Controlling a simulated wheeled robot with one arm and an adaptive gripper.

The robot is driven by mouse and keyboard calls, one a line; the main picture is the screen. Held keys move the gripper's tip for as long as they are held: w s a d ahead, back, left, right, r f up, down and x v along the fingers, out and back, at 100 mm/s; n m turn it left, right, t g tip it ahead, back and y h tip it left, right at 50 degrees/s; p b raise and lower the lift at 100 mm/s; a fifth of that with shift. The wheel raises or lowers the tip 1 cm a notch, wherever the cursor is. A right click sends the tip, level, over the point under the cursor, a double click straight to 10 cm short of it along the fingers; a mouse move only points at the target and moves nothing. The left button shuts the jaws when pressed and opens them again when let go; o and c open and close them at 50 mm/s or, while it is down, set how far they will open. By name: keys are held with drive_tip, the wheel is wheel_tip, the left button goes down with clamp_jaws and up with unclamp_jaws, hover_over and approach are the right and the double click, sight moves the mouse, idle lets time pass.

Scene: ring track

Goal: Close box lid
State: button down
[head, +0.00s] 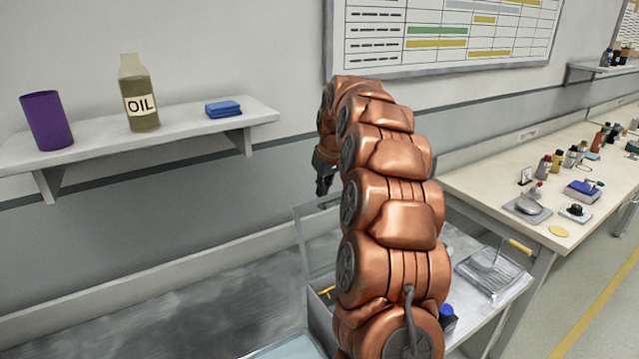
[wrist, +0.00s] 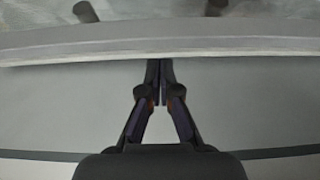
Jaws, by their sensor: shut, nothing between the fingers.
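The box (head: 318,312) sits low in the head view on a worktop, mostly hidden behind my copper arm. Its lid (head: 318,240) looks like a pale grey panel standing raised at the back of the box, so the box is open. My gripper (head: 323,187) is above the lid's top edge, small and partly covered by my arm; whether it touches the lid cannot be told. In the wrist view my gripper (wrist: 160,85) has its two dark fingers together with nothing between them. A pale grey edge runs across beyond the fingertips; I cannot tell what it belongs to.
A clear tray (head: 492,272) lies right of my arm. A long bench (head: 500,185) with several small items stands at right.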

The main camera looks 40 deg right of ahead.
drive_tip(key=shift+s, duration=0.9)
drive_tip(key=shift+a, duration=0.1)
